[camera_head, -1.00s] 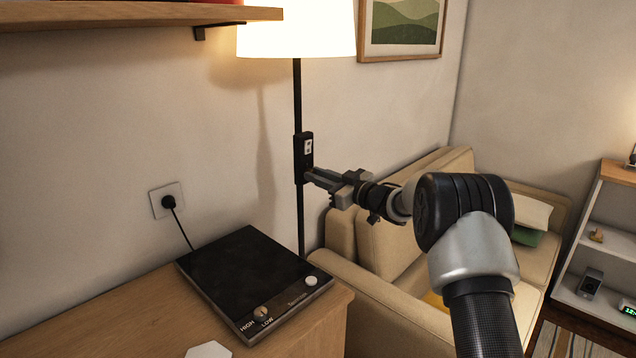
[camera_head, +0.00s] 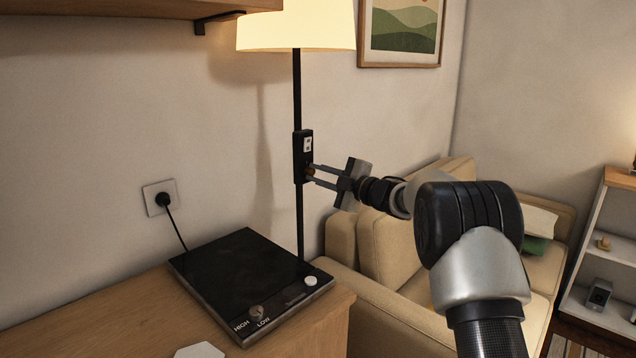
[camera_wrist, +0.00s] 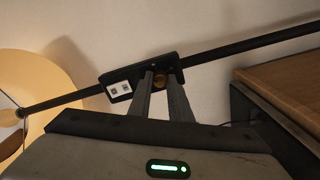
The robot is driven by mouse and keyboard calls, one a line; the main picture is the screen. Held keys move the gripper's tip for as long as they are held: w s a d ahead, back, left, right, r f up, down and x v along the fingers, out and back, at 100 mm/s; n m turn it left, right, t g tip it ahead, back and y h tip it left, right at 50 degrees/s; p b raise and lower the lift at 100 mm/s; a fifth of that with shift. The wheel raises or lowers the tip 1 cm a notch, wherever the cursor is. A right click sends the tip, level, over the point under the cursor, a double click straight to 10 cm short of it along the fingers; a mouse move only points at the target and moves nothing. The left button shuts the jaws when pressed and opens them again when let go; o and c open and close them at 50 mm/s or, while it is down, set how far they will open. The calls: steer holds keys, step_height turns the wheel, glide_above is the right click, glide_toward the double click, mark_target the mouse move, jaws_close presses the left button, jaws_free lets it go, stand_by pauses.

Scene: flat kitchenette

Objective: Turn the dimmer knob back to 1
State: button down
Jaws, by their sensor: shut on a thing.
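The dimmer box (camera_head: 303,150) is a black box on the thin black pole of the floor lamp (camera_head: 297,95), with a small white panel on its upper part. The brass-coloured dimmer knob (camera_head: 310,171) sits on the lower part of the box. My gripper (camera_head: 312,174) reaches in from the right with its fingers shut on the knob. In the wrist view the dimmer box (camera_wrist: 119,88) lies slanted and the fingertips (camera_wrist: 161,76) straddle the knob, largely hiding it. I cannot read a setting mark. The lampshade (camera_head: 297,25) glows a warm yellow.
A wooden counter (camera_head: 120,310) with a black hob (camera_head: 240,275) stands front left, with a plug and socket (camera_head: 160,197) on the wall. A beige sofa (camera_head: 385,265) lies below my arm. A wooden shelf (camera_head: 130,14) overhangs at upper left.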

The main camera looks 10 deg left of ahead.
steer(key=n+b, duration=0.1)
steer(key=n, duration=0.4)
stand_by(0.5)
steer(key=c, duration=1.6)
jaws_free()
steer(key=shift+c, duration=0.2)
steer(key=p+v, duration=0.2)
steer(key=v, duration=1.5)
steer(key=shift+s+d, duration=0.15)
